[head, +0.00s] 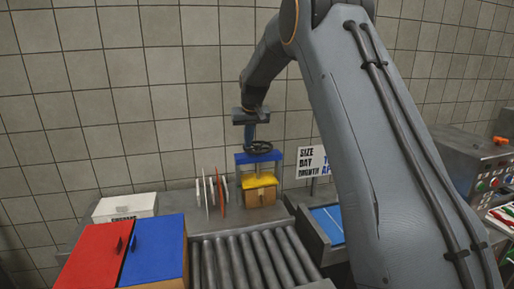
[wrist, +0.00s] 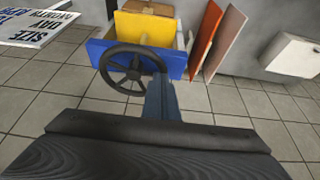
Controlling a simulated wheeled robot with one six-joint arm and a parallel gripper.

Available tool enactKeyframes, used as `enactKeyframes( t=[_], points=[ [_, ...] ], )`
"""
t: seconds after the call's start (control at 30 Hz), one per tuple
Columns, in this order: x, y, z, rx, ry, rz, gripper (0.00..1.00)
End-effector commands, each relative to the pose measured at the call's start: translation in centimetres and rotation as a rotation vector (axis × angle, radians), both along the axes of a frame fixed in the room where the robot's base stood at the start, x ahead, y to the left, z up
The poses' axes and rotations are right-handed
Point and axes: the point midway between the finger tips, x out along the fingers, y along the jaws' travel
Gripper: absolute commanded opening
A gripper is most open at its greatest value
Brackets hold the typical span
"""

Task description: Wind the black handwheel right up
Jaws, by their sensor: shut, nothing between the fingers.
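The black handwheel (head: 258,148) sits on top of a small press at the back of the bench, above its blue crossbar (head: 243,158). A yellow plate (head: 262,181) is lower in the press, over a wooden block (head: 260,197). In the wrist view the spoked handwheel (wrist: 133,71) lies in front of the blue crossbar (wrist: 172,65). My gripper (head: 249,136) points down at the wheel. Its shut, empty fingers (wrist: 158,98) are at the wheel's rim on the right in the wrist view; I cannot tell if they touch.
Thin upright discs or plates (head: 212,192) stand left of the press, with a white box (head: 125,207) farther left. A lettered sign (head: 312,161) and blue-bottomed tray (head: 329,224) are right. A roller conveyor (head: 255,262) and red and blue lids (head: 154,250) are in front.

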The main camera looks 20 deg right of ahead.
Motion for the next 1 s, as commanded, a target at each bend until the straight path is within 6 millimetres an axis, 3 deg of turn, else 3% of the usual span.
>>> enactKeyframes(
  t=[0.57, 1.0],
  points=[
    [-1.9, -1.4, -0.6, 0.000, 0.010, -0.002, 0.00],
    [-2.2, -1.7, -0.8, -0.001, 0.015, -0.001, 0.00]
  ],
)
